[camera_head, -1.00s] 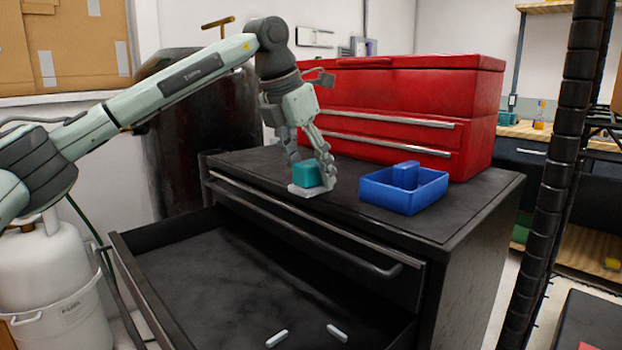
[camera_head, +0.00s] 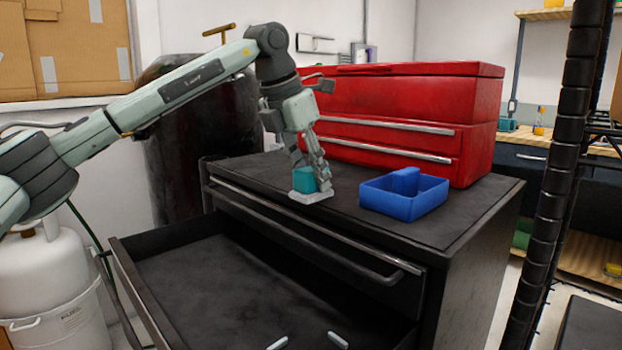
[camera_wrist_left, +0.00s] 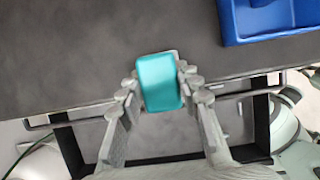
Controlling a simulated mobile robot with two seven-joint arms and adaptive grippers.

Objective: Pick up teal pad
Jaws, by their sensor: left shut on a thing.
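The teal pad (camera_head: 304,181) is a small block on the front left part of the black cabinet top, over a flat light grey piece (camera_head: 311,197). My left gripper (camera_head: 316,180) reaches down from above and is shut on the teal pad, one finger on each side. In the left wrist view the teal pad (camera_wrist_left: 160,82) sits between the two fingertips. Whether it is lifted off the grey piece cannot be told. My right gripper is not in view.
A blue tray (camera_head: 416,207) with a blue block (camera_head: 405,180) inside stands to the right on the cabinet top (camera_head: 460,215). A red toolbox (camera_head: 410,100) stands behind. Below, an open drawer (camera_head: 240,290) holds two small light rods (camera_head: 338,339).

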